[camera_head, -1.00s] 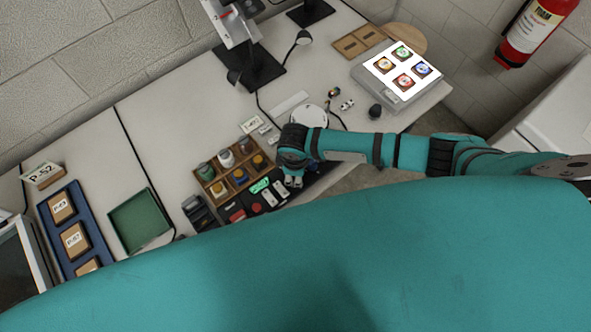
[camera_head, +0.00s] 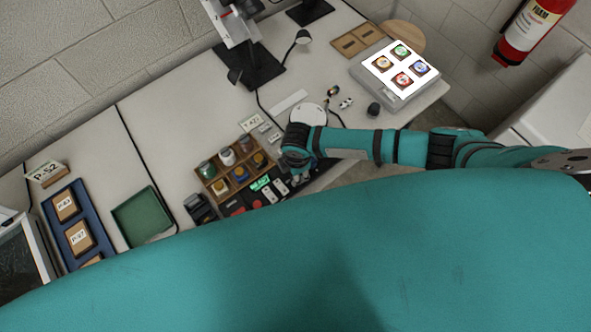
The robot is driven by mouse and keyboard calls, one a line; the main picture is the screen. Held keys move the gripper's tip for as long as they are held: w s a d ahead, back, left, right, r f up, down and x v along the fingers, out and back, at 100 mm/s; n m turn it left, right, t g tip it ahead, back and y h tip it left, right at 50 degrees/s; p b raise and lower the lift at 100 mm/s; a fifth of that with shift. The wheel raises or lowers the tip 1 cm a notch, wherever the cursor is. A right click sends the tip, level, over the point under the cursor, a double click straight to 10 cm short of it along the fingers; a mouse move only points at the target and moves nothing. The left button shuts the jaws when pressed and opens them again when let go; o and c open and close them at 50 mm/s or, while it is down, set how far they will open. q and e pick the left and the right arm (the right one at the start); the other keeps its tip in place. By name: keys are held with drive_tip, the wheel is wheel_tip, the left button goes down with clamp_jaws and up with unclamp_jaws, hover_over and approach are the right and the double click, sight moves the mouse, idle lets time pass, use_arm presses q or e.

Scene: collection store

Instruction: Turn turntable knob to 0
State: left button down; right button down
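A black panel (camera_head: 255,203) with a lit green display (camera_head: 260,183), a red part and pale switches lies at the table's front edge. My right arm reaches in from the right, and my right gripper (camera_head: 299,179) points down at this panel's right end. The fingers are small and partly hidden by the wrist, so I cannot tell whether they are open or touching anything. No turntable knob can be made out; the wrist covers part of the panel. A white round disc (camera_head: 306,113), possibly the turntable, lies just behind the wrist. My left gripper is not in view.
A wooden rack (camera_head: 212,183) of small jars stands left of the wrist. A dark round object (camera_head: 374,109) and a lit light box (camera_head: 388,93) are to the right. A green tray (camera_head: 141,216) and blue tray (camera_head: 73,207) lie left. My teal body covers the foreground.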

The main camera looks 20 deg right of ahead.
idle(0.4)
drive_tip(key=c, duration=1.3)
unclamp_jaws()
drive_tip(key=shift+o, duration=0.2)
drive_tip(key=shift+r, duration=0.1)
wheel_tip(320, 180, up, 12)
drive_tip(key=shift+s, duration=0.35)
